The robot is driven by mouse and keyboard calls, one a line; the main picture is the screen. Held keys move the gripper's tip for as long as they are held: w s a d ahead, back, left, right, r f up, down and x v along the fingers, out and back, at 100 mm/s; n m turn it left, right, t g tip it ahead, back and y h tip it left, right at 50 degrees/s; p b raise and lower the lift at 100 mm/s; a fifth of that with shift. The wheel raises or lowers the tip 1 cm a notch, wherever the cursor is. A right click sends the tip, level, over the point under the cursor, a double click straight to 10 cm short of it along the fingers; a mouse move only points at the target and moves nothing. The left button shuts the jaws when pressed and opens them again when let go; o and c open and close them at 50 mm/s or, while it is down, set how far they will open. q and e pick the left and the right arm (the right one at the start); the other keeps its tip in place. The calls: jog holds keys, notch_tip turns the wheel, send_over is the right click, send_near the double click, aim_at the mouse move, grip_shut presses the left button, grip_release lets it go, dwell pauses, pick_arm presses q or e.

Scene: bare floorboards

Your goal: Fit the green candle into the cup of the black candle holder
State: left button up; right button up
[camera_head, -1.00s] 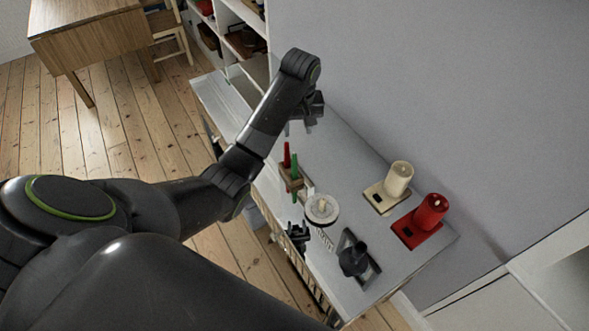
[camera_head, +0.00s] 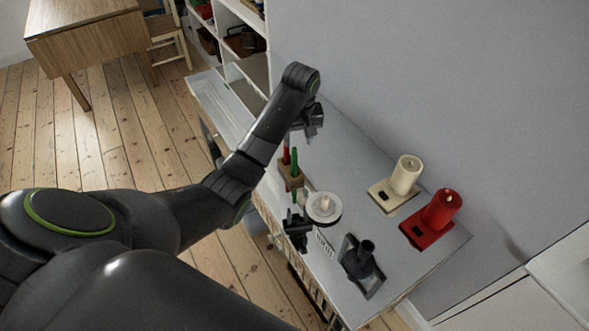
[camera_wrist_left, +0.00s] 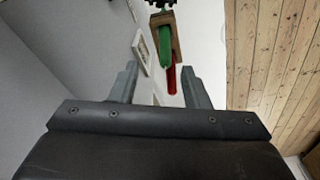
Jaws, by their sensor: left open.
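The green candle also shows in the left wrist view (camera_wrist_left: 165,45), beyond the fingertips. The black candle holder (camera_head: 366,249) stands at the near end of the white cabinet top, and its cup is upright. My left gripper (camera_head: 299,138) is open and empty, just behind the candles and apart from them. Its two fingers (camera_wrist_left: 159,85) also show in the left wrist view.
A white dish with a short candle (camera_head: 324,207) stands between the rack and the holder. A small white sign (camera_head: 325,243) is in front of the dish.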

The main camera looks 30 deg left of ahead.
aim_at(294, 148)
pick_arm(q)
jog(key=f, duration=0.2)
jog(key=a+f+p, duration=0.1)
jog(key=f, duration=0.3)
jog(key=shift+w+a+f+p, duration=0.25)
jog(key=shift+w+f+p, duration=0.05)
jog(key=shift+f+p, duration=0.1)
jog(key=shift+f, duration=0.35)
grip_shut()
